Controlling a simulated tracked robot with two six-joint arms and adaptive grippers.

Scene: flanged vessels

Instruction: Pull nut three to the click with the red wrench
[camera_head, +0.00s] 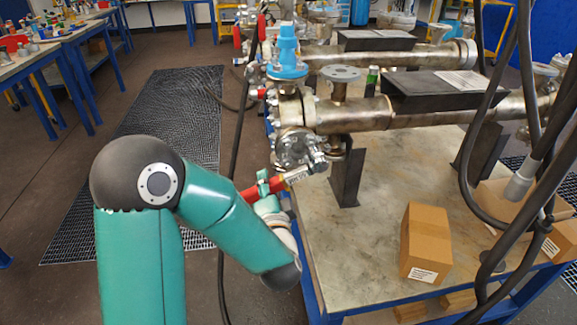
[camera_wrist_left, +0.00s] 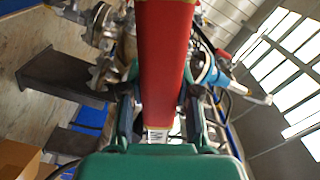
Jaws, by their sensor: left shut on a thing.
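My left gripper (camera_head: 264,187) is shut on the red wrench (camera_head: 265,190), beside the front flange of the nearer vessel. The wrench also fills the middle of the left wrist view (camera_wrist_left: 162,60), between the gripper's two fingers (camera_wrist_left: 160,115). Its far end, by a pale label, reaches toward the bolted flange (camera_head: 298,150) of the vessel (camera_head: 400,112). I cannot tell which nut is nut three, or whether the wrench sits on a nut. My right gripper is not in view.
A cardboard box (camera_head: 426,243) stands on the table (camera_head: 365,265), right of the flange. A black support (camera_head: 347,175) stands under the vessel. Dark cables (camera_head: 500,130) hang at the right. Blue-legged benches (camera_head: 62,45) stand at the far left, with open floor before them.

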